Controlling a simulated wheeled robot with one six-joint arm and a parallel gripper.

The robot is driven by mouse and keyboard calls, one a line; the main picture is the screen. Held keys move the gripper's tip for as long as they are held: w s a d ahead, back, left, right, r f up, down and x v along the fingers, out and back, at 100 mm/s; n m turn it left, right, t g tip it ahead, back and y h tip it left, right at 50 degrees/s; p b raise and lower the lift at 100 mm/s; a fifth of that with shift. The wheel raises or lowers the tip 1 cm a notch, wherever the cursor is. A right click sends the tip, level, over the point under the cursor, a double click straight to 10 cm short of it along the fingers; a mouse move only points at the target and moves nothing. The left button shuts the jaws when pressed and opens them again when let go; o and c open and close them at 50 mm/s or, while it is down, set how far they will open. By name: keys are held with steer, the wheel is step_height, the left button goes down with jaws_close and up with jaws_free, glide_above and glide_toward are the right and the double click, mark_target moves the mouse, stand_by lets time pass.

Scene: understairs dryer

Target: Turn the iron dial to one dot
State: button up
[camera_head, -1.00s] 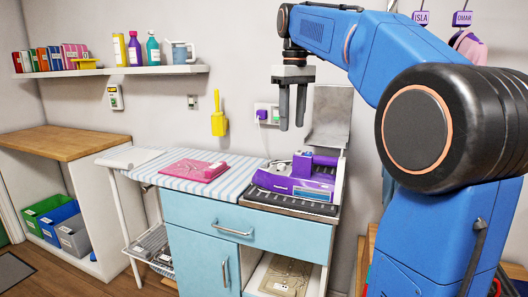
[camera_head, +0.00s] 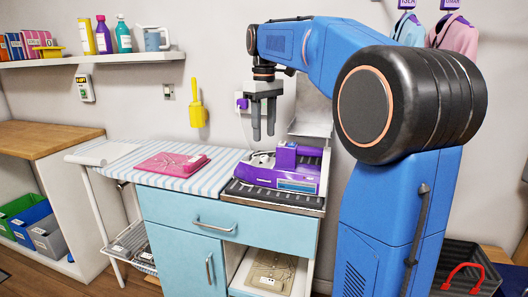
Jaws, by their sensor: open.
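The purple iron (camera_head: 286,157) with its purple and grey base (camera_head: 292,180) sits on a dark ribbed tray (camera_head: 250,192) at the right end of the blue cabinet. A small pale round part (camera_head: 262,158) shows at the left of the iron; I cannot tell whether it is the dial. No dot marks can be read at this size. My gripper (camera_head: 264,135) points straight down with its fingers apart and empty. In the picture it hangs just above and left of the iron, apparently without touching it.
A folded pink cloth (camera_head: 172,162) lies on the striped ironing cover (camera_head: 140,153). An upright grey panel (camera_head: 313,112) stands behind the iron. A shelf (camera_head: 90,58) with bottles is at upper left.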

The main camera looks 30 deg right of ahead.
mark_target(264, 156)
step_height(264, 156, down, 7)
steer(key=shift+f, duration=0.15)
stand_by(0.4)
steer(key=c, duration=0.9)
